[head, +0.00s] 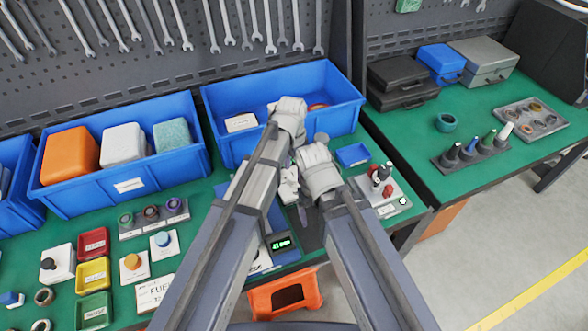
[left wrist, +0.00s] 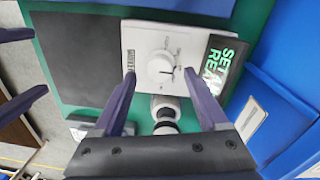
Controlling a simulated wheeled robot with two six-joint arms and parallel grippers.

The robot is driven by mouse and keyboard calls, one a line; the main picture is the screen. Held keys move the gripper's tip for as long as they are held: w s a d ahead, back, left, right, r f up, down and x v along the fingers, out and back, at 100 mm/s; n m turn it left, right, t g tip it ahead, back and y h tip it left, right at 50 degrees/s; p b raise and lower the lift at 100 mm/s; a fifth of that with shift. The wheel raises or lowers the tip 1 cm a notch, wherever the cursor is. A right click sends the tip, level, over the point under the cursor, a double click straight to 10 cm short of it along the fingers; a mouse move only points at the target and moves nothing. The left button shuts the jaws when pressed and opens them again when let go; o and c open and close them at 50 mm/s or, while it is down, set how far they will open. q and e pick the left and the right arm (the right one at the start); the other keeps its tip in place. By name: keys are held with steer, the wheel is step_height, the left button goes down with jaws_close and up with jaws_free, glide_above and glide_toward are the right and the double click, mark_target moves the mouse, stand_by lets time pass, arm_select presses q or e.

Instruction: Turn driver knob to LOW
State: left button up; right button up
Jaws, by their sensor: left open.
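The driver knob (left wrist: 160,67) is a round white dial on a white panel (left wrist: 134,44), seen in the left wrist view. A dark pointer line sits at its right side. The small panel labels are too small to read. My left gripper (left wrist: 160,78) is open, one purple finger on each side of the knob in the picture. I cannot tell whether the fingers touch it. In the head view, my left gripper (head: 301,208) is partly hidden by my arms, and the knob cannot be made out. My right arm shows there, but its jaws are hidden.
A dark display (left wrist: 222,62) with green text is beside the knob. Blue bins (head: 125,185) stand along the back of the green bench. A stand with dark and red knobs (head: 384,190) is right of my arms. An orange box (head: 286,297) is below the bench edge.

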mark_target(293, 175)
arm_select(q)
step_height(293, 175, up, 6)
steer(key=p, duration=0.5)
steer(key=shift+w+a, duration=0.1)
arm_select(e)
step_height(293, 175, up, 6)
